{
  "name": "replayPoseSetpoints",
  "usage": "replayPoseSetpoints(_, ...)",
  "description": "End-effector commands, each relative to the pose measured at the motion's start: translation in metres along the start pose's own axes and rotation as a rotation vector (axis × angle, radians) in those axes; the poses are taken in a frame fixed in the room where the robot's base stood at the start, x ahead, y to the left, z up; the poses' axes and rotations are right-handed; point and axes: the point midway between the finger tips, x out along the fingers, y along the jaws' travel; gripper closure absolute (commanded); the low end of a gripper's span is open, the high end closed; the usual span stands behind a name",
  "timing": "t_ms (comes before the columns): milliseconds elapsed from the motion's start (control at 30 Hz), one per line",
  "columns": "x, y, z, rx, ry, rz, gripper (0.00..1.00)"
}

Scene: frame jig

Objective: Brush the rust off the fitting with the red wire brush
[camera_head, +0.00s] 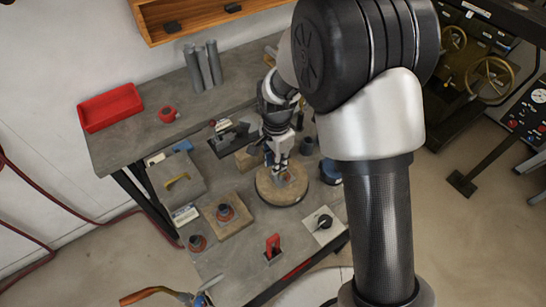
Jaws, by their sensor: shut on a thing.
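My gripper (280,167) points down over a round wooden disc (268,195) near the middle of the bench. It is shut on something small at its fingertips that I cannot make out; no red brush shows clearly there. A small brownish piece (288,179), possibly the rusty fitting, shows on the disc right by the fingertips. Whether the gripper touches it, I cannot tell. A red upright piece (273,243) stands on a small dark base at the bench's front; I cannot tell whether it is the wire brush.
A wooden block (237,221) with a dark, red-ringed part (226,212) is left of the disc. A black knob (324,221) on a pale plate is to the right. A red tray (109,107) and grey cylinders (204,66) stand at the back. My arm hides the bench's right side.

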Motion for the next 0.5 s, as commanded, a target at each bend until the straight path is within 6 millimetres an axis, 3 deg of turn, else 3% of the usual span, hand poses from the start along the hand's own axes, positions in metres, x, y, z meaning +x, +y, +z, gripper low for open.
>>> replayPoseSetpoints(500, 0.002, 0.022, 0.001, 0.000, -0.001, 0.003, 1.00)
